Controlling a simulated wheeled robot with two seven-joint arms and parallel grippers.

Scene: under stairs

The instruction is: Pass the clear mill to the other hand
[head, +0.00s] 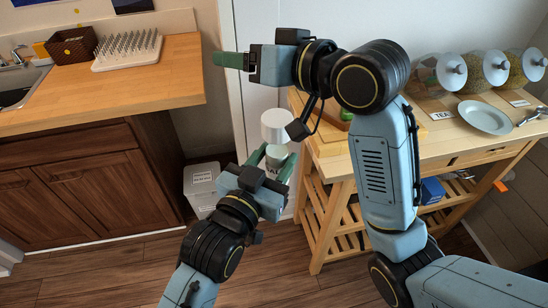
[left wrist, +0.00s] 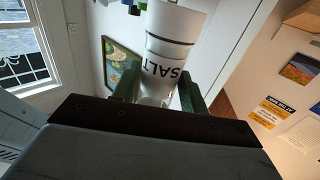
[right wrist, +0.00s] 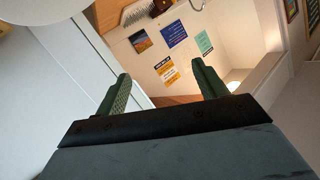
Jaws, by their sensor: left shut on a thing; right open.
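The clear mill (head: 275,126) has a white cap and a see-through lower body. My left gripper (head: 270,158) is shut on its body and holds it upright in the air, between the counter and the wooden table. In the left wrist view the mill (left wrist: 168,50) shows SALT lettering between the green fingers (left wrist: 160,92). My right gripper (head: 232,61) is above and to the left of the mill, pointing left and seen edge-on. In the right wrist view its fingers (right wrist: 163,80) are apart with nothing between them. The mill's lower end is partly hidden by the left gripper.
A wooden counter (head: 150,75) at left holds a spiked white rack (head: 128,48) and a dark basket (head: 72,45). A wooden table (head: 450,135) at right holds several jars and a plate (head: 485,117). A lidded bin (head: 201,180) stands on the floor.

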